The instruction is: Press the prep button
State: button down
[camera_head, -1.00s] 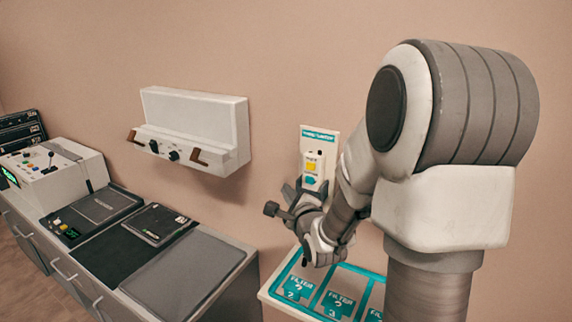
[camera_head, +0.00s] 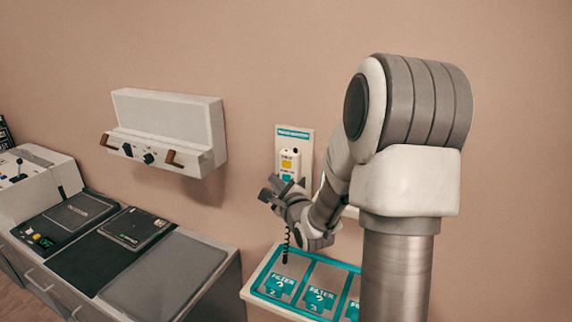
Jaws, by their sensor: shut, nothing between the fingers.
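A small cream control box (camera_head: 278,157) hangs on a white wall plate with a teal header. It has a yellow button (camera_head: 287,164) and a teal button (camera_head: 287,177) below it. Their labels are too small to read with certainty, so I cannot tell which is the prep button. My gripper (camera_head: 268,194) is shut and empty, just below and left of the box in the picture. Its gap to the buttons is hard to judge. The lower end of the box is partly hidden by my gripper and wrist.
A black coiled cord (camera_head: 286,245) hangs below my gripper. A teal-edged tray (camera_head: 250,287) with filter plates stands beneath. A white wall unit with brown handles (camera_head: 165,115) is at left. A counter with a grey top (camera_head: 165,275) and a control console (camera_head: 35,180) stands lower left.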

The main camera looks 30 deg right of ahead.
aim_at(282, 165)
jog(key=shift+w+d, duration=0.75)
jog(key=shift+d, duration=0.25)
jog(key=shift+w+d, duration=0.7)
jog(key=shift+d, duration=0.25)
jog(key=shift+w, duration=0.1)
dwell(0.5)
jog(key=shift+w+d, duration=0.2)
jog(key=shift+d, duration=0.1)
jog(key=shift+w+d+p, duration=0.3)
jog(key=shift+d+p, duration=0.05)
jog(key=shift+d, duration=0.05)
dwell(0.8)
jog(key=shift+s+a, duration=0.6)
jog(key=shift+a, duration=0.15)
jog(key=s+a, duration=0.1)
jog(key=a, duration=0.1)
jog(key=s+a+b, duration=0.1)
jog(key=s+a, duration=0.1)
dwell(0.6)
